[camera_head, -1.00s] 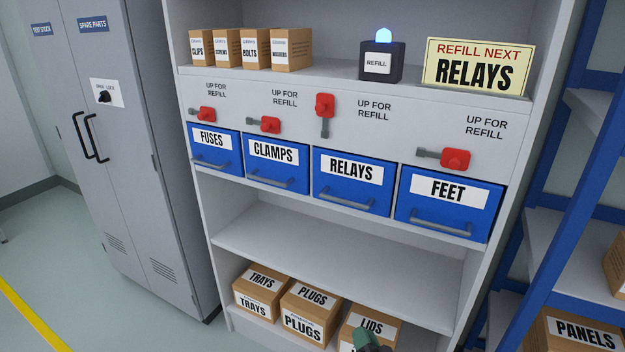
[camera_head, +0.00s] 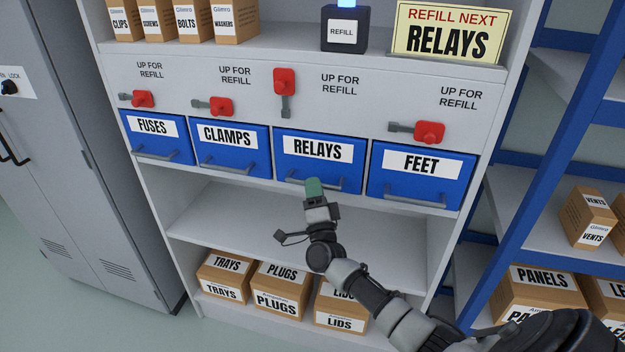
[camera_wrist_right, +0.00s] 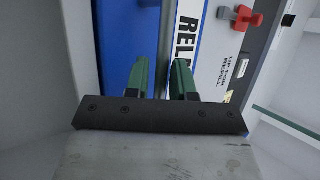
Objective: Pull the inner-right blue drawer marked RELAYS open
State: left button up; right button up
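The blue RELAYS drawer (camera_head: 317,162) is shut in the row, between the CLAMPS and FEET drawers. A grey bar handle (camera_head: 322,186) runs along its lower front. The red lever (camera_head: 285,84) above it points up, unlike the other levers. My right gripper (camera_head: 314,186) is at the handle, seen from behind. In the right wrist view its two green fingers (camera_wrist_right: 163,78) are apart, with the grey handle bar (camera_wrist_right: 166,45) running up between them. No grip on the bar is visible. My left gripper is not in view.
The CLAMPS drawer (camera_head: 230,149) and FEET drawer (camera_head: 420,176) flank it, both shut. Red levers for the others lie sideways. A refill sign (camera_head: 447,34) stands on the shelf above. Below is an empty shelf (camera_head: 250,215), then boxes. A blue rack (camera_head: 540,200) stands at right.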

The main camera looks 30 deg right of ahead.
jog(key=shift+w+d+r, duration=0.25)
jog(key=shift+w+r, duration=0.2)
jog(key=shift+w, duration=0.05)
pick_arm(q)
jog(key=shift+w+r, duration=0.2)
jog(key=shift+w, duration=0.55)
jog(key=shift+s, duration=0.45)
pick_arm(e)
grip_shut()
pick_arm(q)
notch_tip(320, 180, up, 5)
jog(key=p, duration=0.5)
pick_arm(e)
jog(key=s+a, duration=1.5)
jog(key=a, duration=0.2)
jog(key=shift+a, duration=0.4)
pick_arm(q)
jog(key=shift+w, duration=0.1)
pick_arm(e)
jog(key=shift+s+f, duration=0.1)
